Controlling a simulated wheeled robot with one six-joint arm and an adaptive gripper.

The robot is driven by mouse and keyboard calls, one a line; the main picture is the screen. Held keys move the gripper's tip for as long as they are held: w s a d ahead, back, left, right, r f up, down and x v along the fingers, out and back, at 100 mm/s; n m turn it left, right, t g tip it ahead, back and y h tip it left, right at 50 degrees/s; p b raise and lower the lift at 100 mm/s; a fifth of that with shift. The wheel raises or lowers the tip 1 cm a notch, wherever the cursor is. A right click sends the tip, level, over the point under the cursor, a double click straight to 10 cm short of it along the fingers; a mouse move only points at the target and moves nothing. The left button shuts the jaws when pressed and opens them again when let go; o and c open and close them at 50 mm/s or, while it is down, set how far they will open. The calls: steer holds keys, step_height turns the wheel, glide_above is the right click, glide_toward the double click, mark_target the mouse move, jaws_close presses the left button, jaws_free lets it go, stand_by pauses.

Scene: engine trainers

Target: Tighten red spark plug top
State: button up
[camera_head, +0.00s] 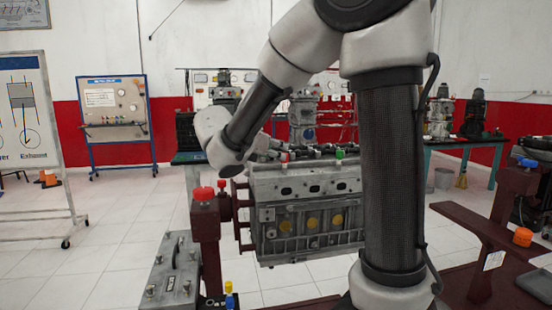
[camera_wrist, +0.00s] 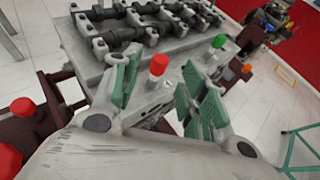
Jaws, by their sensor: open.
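The engine block (camera_head: 305,205) stands on a dark red stand, with its top facing up. A red spark plug top (camera_wrist: 158,65) sits upright on the near edge of the engine's top face; it also shows small in the head view (camera_head: 284,157). In the wrist view my gripper (camera_wrist: 162,84) is open, with its green-padded fingers on either side of the red top in the picture. The top appears apart from both pads, and how deep it sits between them is hard to tell. My arm hides most of the gripper in the head view.
Black rocker parts (camera_wrist: 150,25) run along the engine's top. A red knob (camera_head: 203,193) caps the stand's left post. A grey box (camera_head: 172,270) stands lower left.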

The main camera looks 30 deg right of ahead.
mark_target(284, 163)
steer(key=x, duration=0.7)
jaws_close()
